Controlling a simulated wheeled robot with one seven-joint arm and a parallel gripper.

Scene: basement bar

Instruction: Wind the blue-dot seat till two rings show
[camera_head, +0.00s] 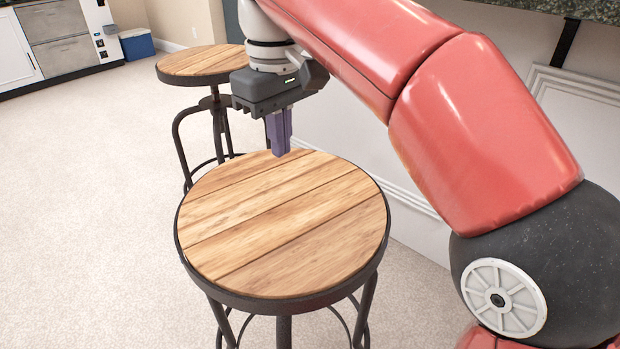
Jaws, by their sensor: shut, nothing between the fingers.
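A round wooden stool seat (285,235) with a dark metal rim fills the lower middle of the head view. A second stool with a like wooden seat (200,62) stands behind it to the left. I see no blue dot on either seat, and no rings can be made out; the shaft under the near seat is mostly hidden by it. My gripper (281,153) points down over the far edge of the near seat, its purple fingers shut and empty. Whether the fingertips touch the seat I cannot tell.
A white wall panel (585,120) runs along the right, behind my arm, under a dark counter (570,8). Pale floor (80,190) lies open on the left. Cabinets (55,35) and a blue cooler (137,45) stand at the back left.

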